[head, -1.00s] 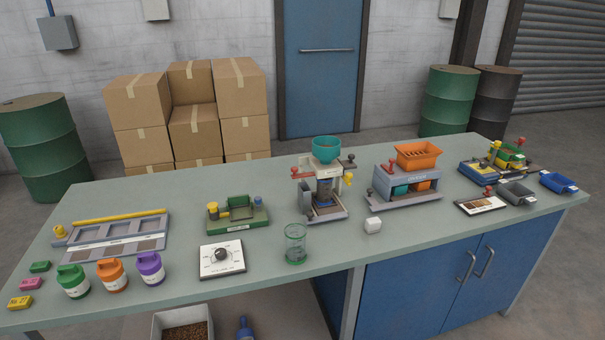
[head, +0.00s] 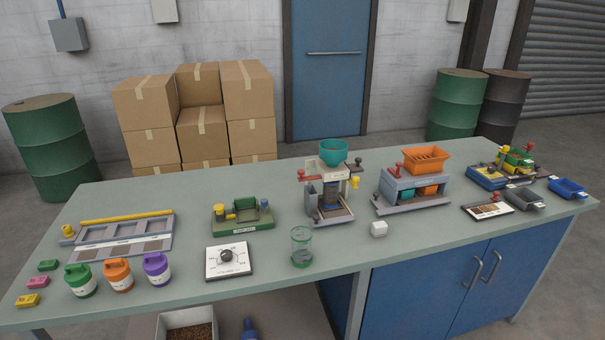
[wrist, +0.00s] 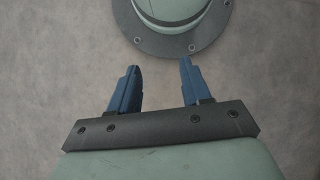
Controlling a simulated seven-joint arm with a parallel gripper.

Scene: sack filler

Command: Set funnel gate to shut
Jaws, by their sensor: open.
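The sack filler (head: 329,200) stands upright mid-bench in the head view. A teal funnel (head: 333,153) sits on its top. A red handle (head: 303,176) sticks out on its left, and a yellow knob (head: 354,183) and a dark-tipped lever (head: 356,162) stick out on its right. I cannot tell which of these works the funnel gate, or how the gate is set. My gripper (wrist: 157,82) shows only in the wrist view. Its blue fingers are apart with nothing between them, over bare grey floor, away from the filler.
A clear cup (head: 301,247) and a white cube (head: 379,229) stand in front of the filler. An orange-hopper machine (head: 413,188) is to its right, a green scale-like device (head: 241,222) and a dial plate (head: 227,262) to its left. Bare bench (head: 280,195) lies between.

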